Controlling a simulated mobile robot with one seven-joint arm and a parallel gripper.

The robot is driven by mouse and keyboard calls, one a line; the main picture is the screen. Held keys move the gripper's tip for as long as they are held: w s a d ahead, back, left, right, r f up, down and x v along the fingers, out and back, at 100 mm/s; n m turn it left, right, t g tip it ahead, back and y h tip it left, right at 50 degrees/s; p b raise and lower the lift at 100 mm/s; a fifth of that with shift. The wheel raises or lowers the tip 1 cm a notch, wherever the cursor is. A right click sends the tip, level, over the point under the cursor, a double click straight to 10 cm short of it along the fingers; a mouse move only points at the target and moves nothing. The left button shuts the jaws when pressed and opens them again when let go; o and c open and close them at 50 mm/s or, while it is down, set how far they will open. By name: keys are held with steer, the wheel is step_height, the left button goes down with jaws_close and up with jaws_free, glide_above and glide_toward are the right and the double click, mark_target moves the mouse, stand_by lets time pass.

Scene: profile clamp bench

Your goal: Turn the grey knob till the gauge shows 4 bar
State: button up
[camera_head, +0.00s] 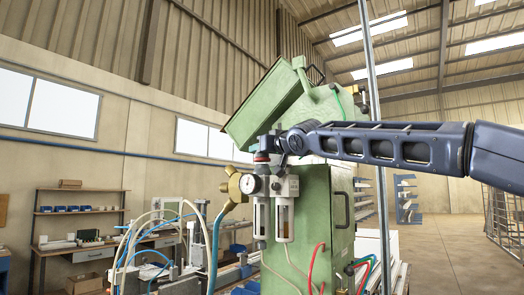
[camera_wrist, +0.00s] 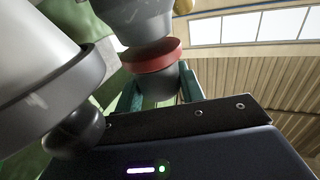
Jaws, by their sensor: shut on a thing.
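The grey knob (camera_wrist: 158,84) sits beside a red ring (camera_wrist: 153,55) on the grey regulator body (camera_wrist: 142,20) in the wrist view. My gripper (camera_wrist: 168,92) has its teal fingers on either side of the knob and is shut on it. In the head view my gripper (camera_head: 268,144) reaches in from the right to the top of the regulator, and hides most of the knob. The red ring shows just below it. The round white gauge (camera_head: 249,184) faces the head camera on the front of the regulator. Its needle and scale are too small to read.
A second unit with a clear bowl (camera_head: 284,220) stands close to the right of the regulator. A green machine cabinet (camera_head: 328,215) stands behind. A brass fitting (camera_head: 232,186) and a blue hose (camera_head: 216,240) are at the left. Open floor (camera_head: 450,250) lies at the right.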

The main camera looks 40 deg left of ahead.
steer(key=o, duration=1)
steer(key=shift+c, duration=0.2)
steer(key=shift+d, duration=0.1)
steer(key=v, duration=1)
steer(key=shift+d, duration=0.25)
steer(key=shift+s+f, duration=0.1)
